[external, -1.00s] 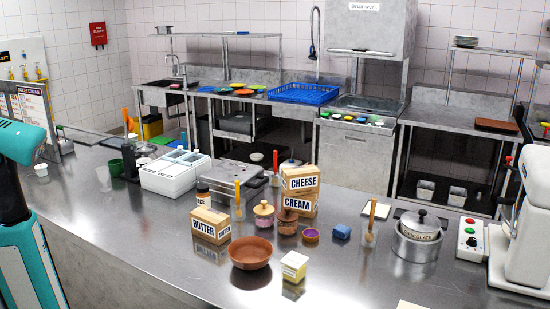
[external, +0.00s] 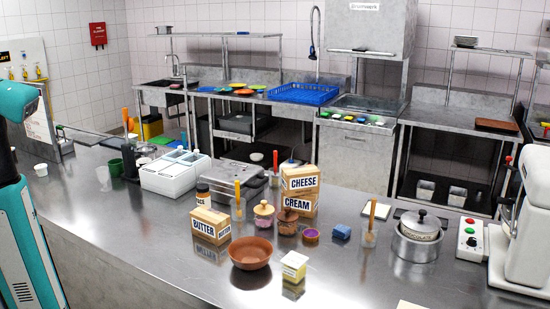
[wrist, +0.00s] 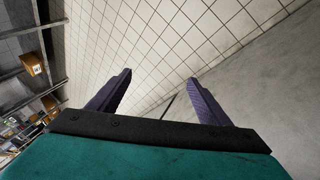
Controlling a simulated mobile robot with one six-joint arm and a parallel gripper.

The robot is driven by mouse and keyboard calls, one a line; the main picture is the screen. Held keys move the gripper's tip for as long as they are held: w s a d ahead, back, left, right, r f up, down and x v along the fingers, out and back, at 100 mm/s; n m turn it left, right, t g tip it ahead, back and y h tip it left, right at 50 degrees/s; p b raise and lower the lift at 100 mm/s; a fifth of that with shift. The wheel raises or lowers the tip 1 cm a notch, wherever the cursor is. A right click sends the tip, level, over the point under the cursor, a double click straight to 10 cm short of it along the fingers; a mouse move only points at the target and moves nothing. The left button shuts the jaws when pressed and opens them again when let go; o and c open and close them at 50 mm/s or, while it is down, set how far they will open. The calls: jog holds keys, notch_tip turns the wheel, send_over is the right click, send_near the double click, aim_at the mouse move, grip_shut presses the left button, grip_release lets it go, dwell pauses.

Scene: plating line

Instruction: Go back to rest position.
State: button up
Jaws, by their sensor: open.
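My gripper (wrist: 160,85) shows in the wrist view with its two dark fingers spread apart. Nothing is between them; behind them are a tiled wall and a plain grey surface. In the external view only part of my teal arm shows at the left edge, and the gripper itself is out of the picture.
The steel counter (external: 130,225) holds butter boxes (external: 211,225), cheese and cream boxes (external: 298,188), a brown bowl (external: 250,253), a white container unit (external: 175,173) and a pot (external: 418,240). The counter's left front is clear. A white machine (external: 525,230) stands at the right.

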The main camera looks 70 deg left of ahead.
jog(key=s+a+f+n+g+y+p, duration=0.1)
jog(key=s+a+f+g+y+p, duration=0.2)
jog(key=s+a, duration=1)
jog(key=s+a+f+n+g+y+p, duration=0.1)
jog(key=s+a+f+g+p, duration=0.3)
jog(key=s+a, duration=0.8)
jog(key=s+f+y+p, duration=0.1)
jog(key=s+f, duration=0.1)
jog(key=s, duration=0.6)
jog(key=shift+s+a+n+g+y+p, duration=0.25)
jog(key=shift+a+n+g+y+p, duration=0.05)
jog(key=shift+a+n+y, duration=0.1)
